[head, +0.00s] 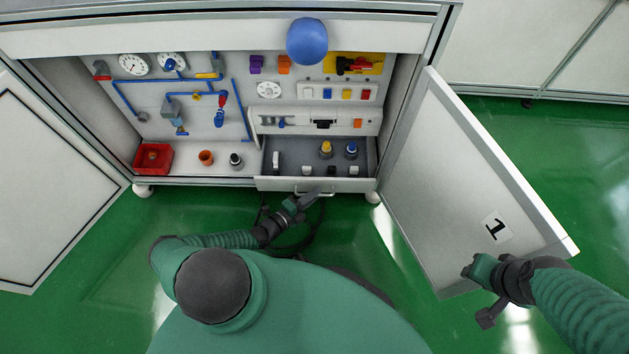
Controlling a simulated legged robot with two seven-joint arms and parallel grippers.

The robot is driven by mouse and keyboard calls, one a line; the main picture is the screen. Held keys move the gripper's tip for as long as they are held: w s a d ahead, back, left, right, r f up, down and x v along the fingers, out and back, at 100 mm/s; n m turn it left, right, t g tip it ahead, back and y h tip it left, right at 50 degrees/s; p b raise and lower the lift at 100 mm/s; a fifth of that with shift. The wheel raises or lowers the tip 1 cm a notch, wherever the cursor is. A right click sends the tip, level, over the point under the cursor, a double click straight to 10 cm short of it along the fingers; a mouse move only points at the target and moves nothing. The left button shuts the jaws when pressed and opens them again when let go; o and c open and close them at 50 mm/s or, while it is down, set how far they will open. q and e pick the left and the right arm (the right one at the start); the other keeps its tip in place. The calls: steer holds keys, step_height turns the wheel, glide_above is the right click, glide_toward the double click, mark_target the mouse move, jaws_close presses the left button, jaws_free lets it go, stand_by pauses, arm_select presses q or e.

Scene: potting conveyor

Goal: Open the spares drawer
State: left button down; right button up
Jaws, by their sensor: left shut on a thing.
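The spares drawer (275,184) is at the bottom right of the open cabinet and is pulled out towards me. Its inside shows, with several small parts in it. Its handle (326,194) is on the middle of the drawer front. My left gripper (309,198) is at the handle and shut on it; the fingertips partly hide the bar. My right gripper (474,268) is away at the right, in front of the open door; its fingers are too unclear to tell whether they are open.
The right cabinet door (450,170), marked 1, and the left door (50,180) stand open. A red bin (153,158) and an orange cup (206,157) are left of the drawer. A blue ball (307,41) is at the cabinet's top edge.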

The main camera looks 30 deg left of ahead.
arm_select(q)
steer(key=shift+s+d+f, duration=0.15)
steer(key=shift+s+d, duration=0.05)
steer(key=shift+s, duration=0.2)
steer(key=c, duration=1.8)
jaws_free()
steer(key=shift+o, duration=0.2)
steer(key=p+v, duration=0.4)
steer(key=v, duration=1.2)
steer(key=shift+s+a, duration=0.2)
steer(key=shift+s, duration=0.15)
